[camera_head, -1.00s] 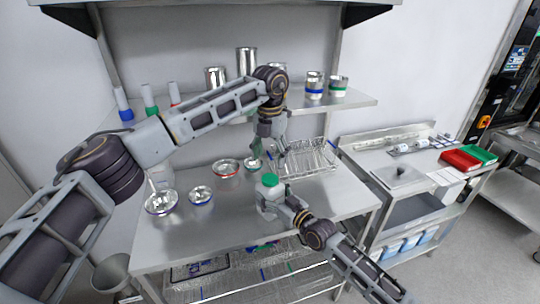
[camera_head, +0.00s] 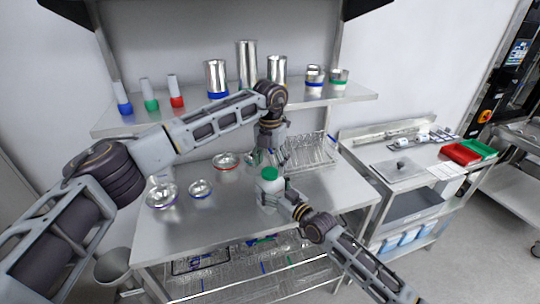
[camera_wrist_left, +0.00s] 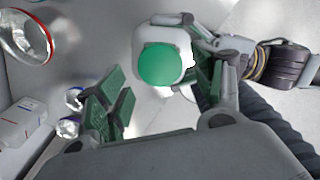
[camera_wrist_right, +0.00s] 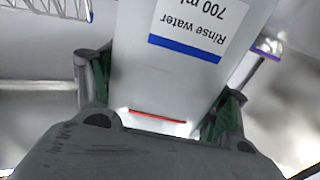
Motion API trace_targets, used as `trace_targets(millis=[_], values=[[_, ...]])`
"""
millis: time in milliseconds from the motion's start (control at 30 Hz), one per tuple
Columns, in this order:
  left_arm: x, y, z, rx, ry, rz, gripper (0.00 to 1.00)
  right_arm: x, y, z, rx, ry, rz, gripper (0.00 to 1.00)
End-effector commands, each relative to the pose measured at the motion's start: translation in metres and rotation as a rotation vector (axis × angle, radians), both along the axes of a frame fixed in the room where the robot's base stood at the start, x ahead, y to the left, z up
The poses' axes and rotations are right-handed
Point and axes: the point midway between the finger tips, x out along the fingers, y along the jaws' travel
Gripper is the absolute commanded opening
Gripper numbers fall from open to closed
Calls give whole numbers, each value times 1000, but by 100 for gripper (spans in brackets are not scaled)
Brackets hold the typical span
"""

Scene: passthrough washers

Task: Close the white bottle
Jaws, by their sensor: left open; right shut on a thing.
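The white bottle (camera_head: 268,190) is upright, with a green cap (camera_head: 269,174) on its top; I cannot tell how tightly the cap sits. My right gripper (camera_wrist_right: 160,88) is shut on the bottle's body, below a label reading "Rinse water 700 ml" (camera_wrist_right: 200,30). My left gripper (camera_head: 268,156) is open, pointing down just above and behind the cap in the head view. In the left wrist view, its green-padded fingers (camera_wrist_left: 160,75) are spread to either side of the cap (camera_wrist_left: 160,65), with no visible contact.
Metal bowls (camera_head: 161,196) with coloured rims stand on the steel table (camera_head: 225,235). A wire rack (camera_head: 310,152) is at the table's back right. A shelf (camera_head: 350,97) behind holds tubes and metal cans. A side cart (camera_head: 400,170) stands to the right.

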Motion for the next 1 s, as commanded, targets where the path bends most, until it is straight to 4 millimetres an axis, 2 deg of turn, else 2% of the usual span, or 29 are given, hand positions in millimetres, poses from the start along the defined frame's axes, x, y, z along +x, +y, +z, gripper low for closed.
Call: trace_targets(millis=[100, 300, 667, 1000], values=[[0, 0, -12, 0, 0, 0, 68, 0, 0, 0, -1, 1, 0, 7], [0, 0, -24, -1, 0, 0, 68, 0, 0, 0, -1, 1, 0, 7], [0, 0, -26, 0, -1, 0, 68, 0, 0, 0, -1, 1, 0, 7], [0, 0, -26, 0, -1, 1, 24, 0, 0, 0, -1, 1, 0, 7]])
